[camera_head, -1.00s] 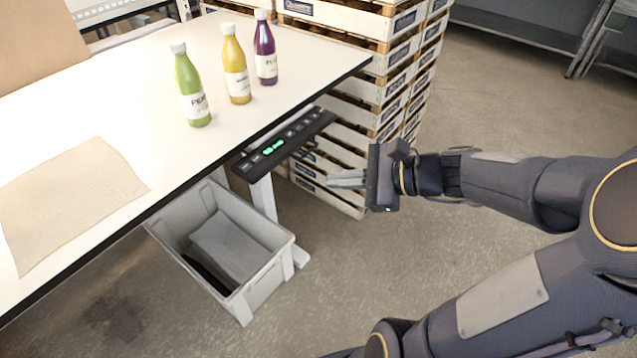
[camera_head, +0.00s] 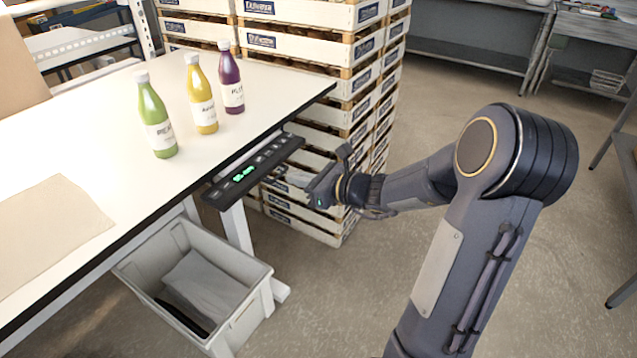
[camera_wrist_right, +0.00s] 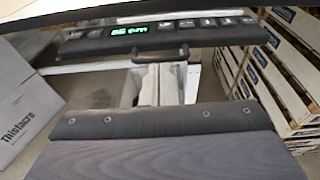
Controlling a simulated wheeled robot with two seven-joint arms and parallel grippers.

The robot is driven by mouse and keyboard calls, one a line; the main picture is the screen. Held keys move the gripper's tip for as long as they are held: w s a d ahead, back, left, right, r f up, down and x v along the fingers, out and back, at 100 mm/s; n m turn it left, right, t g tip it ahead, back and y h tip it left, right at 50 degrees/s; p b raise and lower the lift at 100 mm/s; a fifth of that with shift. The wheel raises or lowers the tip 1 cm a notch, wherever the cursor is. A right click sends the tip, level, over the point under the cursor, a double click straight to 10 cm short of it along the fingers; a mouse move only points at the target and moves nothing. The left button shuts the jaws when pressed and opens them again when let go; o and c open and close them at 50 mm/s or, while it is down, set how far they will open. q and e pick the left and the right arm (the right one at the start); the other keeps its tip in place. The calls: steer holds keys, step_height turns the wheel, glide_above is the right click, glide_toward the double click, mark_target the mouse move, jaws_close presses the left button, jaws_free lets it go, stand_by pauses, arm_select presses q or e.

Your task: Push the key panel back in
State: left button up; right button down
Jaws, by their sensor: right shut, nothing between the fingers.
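The key panel (camera_head: 254,172) is a long black strip with a green lit display and several keys. It juts out from under the front edge of the white table (camera_head: 105,110). In the right wrist view the panel (camera_wrist_right: 160,32) runs across the top, with a dark loop-shaped part below it. My right gripper (camera_head: 298,179) is shut and empty, just in front of and below the panel's far right part. Its fingers point left toward the panel; I cannot tell whether they touch it. My left gripper is not in view.
Green (camera_head: 157,122), yellow (camera_head: 201,97) and purple (camera_head: 231,80) bottles stand on the table. A grey crate (camera_head: 253,312) sits on the floor under the table edge. Stacked wooden crates (camera_head: 350,110) rise behind my right gripper. Floor to the right is open.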

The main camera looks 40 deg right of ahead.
mark_target(260, 163)
steer(key=shift+x, duration=1)
steer(key=x, duration=0.2)
steer(key=r+b+x, duration=0.1)
steer(key=x, duration=0.2)
steer(key=b+x, duration=0.1)
steer(key=x, duration=0.2)
steer(key=shift+w+a+r, duration=0.1)
steer(key=shift+w+r, duration=0.05)
steer(key=shift+r, duration=0.1)
steer(key=shift+w+a, duration=0.1)
steer(key=shift+w, duration=0.25)
steer(key=shift+r, duration=0.3)
steer(key=shift+r, duration=0.1)
